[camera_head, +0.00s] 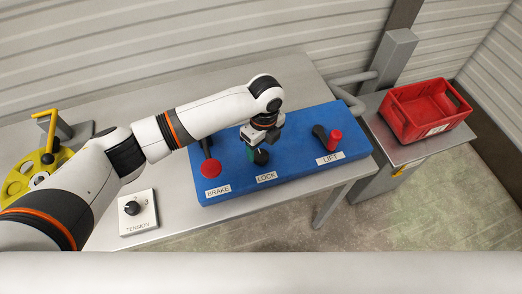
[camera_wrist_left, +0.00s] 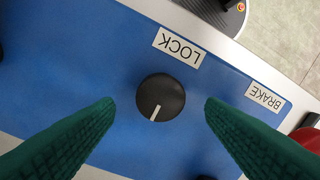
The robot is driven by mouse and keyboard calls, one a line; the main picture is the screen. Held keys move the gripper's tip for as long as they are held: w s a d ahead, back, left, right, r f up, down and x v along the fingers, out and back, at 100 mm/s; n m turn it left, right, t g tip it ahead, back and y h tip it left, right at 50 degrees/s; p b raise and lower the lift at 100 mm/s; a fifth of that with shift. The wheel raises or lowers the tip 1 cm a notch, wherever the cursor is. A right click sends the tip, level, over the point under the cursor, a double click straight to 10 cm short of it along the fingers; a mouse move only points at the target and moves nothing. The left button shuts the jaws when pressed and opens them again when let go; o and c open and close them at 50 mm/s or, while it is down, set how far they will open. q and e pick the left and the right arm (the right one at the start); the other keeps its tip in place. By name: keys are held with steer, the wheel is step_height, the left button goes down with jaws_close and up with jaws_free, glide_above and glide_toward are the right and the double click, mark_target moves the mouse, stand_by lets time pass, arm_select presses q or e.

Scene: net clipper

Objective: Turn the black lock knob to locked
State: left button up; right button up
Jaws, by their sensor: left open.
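The black lock knob (camera_wrist_left: 161,97) sits on the blue panel (camera_wrist_left: 60,60) beside the LOCK label (camera_wrist_left: 179,47). Its white pointer line points toward the bottom of the left wrist view, tilted slightly left. In the head view the knob (camera_head: 261,158) shows just below my left gripper (camera_head: 254,153), above the LOCK label. In the left wrist view the green fingers of my left gripper (camera_wrist_left: 160,108) are open, one on each side of the knob, with visible gaps. I cannot tell how far above the panel the fingertips are. My right gripper is not in view.
The red BRAKE knob (camera_head: 210,168) stands left of the lock knob, and the red-topped LIFT lever (camera_head: 334,137) stands to its right. A TENSION dial (camera_head: 132,208) and a yellow wheel (camera_head: 30,178) are at the left. A red crate (camera_head: 400,125) stands on the right side table.

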mark_target(263, 153)
arm_select(q)
step_height(263, 153, up, 9)
steer(key=b, duration=0.1)
steer(key=shift+w+d+f, duration=0.15)
steer(key=shift+d, duration=0.1)
stand_by(0.4)
